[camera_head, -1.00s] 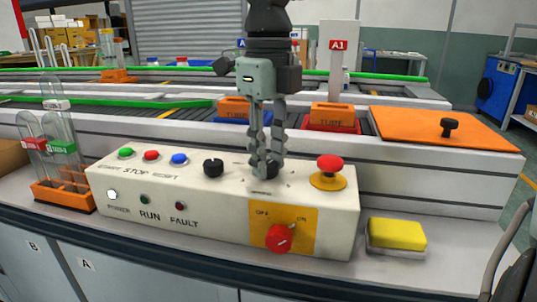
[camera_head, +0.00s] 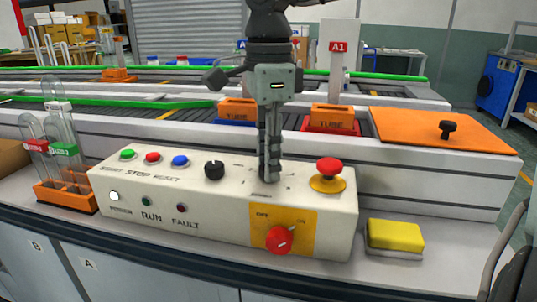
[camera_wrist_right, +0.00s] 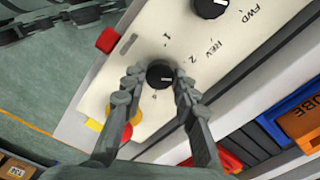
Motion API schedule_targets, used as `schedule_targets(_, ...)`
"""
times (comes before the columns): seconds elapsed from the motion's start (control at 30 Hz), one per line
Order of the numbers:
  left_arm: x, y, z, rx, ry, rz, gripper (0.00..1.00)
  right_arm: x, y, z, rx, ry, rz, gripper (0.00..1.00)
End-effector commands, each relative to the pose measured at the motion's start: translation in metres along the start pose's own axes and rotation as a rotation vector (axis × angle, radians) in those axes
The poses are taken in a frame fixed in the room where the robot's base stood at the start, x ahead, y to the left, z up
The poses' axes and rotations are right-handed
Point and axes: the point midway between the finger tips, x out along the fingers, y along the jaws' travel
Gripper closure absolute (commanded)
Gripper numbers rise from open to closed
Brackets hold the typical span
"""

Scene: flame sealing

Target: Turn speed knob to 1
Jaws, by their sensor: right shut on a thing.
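The speed knob (camera_wrist_right: 160,74) is a small round black dial on top of the cream control box (camera_head: 118,176). In the wrist view a light mark shows on it, and the printed figures 1 and 2 lie near it. I cannot tell for sure which figure the mark points at. My right gripper (camera_head: 269,178) reaches straight down from above with its fingers on both sides of the knob, shut on it; the same gripper (camera_wrist_right: 160,77) shows in the wrist view. In the head view the fingers hide the knob. My left gripper is not in view.
A second black knob (camera_head: 214,169) sits left of the gripped one. A red emergency button (camera_head: 329,167) stands close on the right. A red rotary switch (camera_head: 279,239) is on the front. A yellow sponge (camera_head: 396,235) lies to the right; a tube rack (camera_head: 67,196) stands left.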

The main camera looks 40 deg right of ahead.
Motion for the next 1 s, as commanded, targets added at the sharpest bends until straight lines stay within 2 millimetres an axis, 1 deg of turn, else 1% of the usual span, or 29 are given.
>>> schedule_targets(0.47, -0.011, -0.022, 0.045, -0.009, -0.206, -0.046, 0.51, 0.000, 0.001, -0.001, -0.453, 0.002, 0.004, 1.00)
schedule_targets(0.87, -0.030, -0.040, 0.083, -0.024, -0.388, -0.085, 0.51, 0.000, 0.000, -0.001, -0.833, 0.002, 0.003, 1.00)
schedule_targets(1.0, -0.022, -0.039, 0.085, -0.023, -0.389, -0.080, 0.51, 0.000, 0.000, -0.001, -0.966, 0.002, 0.003, 1.00)
